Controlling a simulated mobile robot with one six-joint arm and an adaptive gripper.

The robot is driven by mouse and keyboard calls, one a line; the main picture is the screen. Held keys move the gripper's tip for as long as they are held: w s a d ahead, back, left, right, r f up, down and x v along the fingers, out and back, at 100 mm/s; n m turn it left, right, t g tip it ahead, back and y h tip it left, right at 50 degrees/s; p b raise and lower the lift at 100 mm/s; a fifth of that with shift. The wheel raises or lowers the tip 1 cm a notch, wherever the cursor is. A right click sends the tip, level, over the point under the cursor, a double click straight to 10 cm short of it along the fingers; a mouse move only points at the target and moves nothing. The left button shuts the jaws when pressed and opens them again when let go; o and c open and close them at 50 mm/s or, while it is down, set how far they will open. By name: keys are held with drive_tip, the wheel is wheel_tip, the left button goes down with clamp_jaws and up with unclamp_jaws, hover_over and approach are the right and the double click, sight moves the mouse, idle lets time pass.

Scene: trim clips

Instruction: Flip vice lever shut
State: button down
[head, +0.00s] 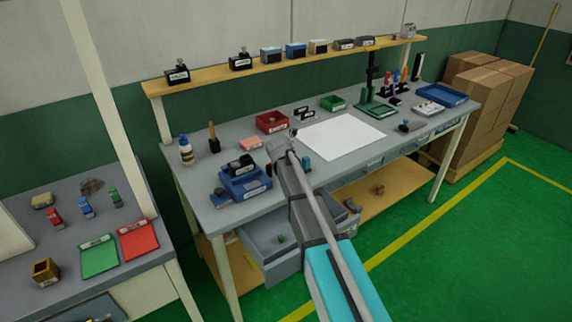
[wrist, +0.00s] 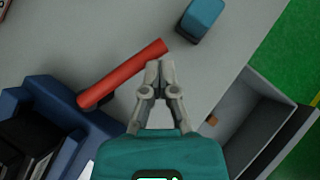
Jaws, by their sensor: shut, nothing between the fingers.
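The blue vice (head: 243,184) with black jaws stands at the near left end of the workbench. It also shows at the lower left of the wrist view (wrist: 65,107). Its red lever (wrist: 122,74) sticks out from the vice body toward the upper right in the wrist view; my arm seems to hide it in the head view. My gripper (wrist: 160,66) is shut and empty, its fingertips just beside the lever's free end. I cannot tell whether they touch it. In the head view my arm hides the fingers.
A small blue block (wrist: 203,18) lies on the bench beyond my fingertips. An open grey drawer (wrist: 248,128) juts out below the bench edge on the right. A red bin (head: 271,122) and a white sheet (head: 342,136) lie farther along the bench.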

drive_tip(key=shift+s, duration=0.1)
drive_tip(key=shift+s+d+r, duration=0.1)
drive_tip(key=shift+s+r, duration=0.05)
drive_tip(key=shift+s, duration=0.4)
drive_tip(key=s, duration=0.1)
drive_tip(key=s+r+p, duration=0.2)
drive_tip(key=shift+s+d, duration=0.25)
drive_tip(key=shift+s, duration=0.05)
drive_tip(key=s+r+p, duration=0.5)
drive_tip(key=r+p, duration=0.1)
drive_tip(key=shift+s+d+r+p, duration=0.15)
drive_tip(key=shift+d+p, duration=0.15)
drive_tip(key=s+d+f+m+g+y, duration=0.1)
drive_tip(key=s+d+f+m+g, duration=0.1)
drive_tip(key=s+m, duration=1)
drive_tip(key=s+d+f+m+g+y, duration=0.2)
drive_tip(key=s+d+m+g, duration=0.2)
drive_tip(key=s+m, duration=0.9)
drive_tip(key=m+g, duration=0.1)
drive_tip(key=m, duration=0.5)
drive_tip(key=shift+d+f, duration=0.15)
drive_tip(key=shift+d, duration=0.15)
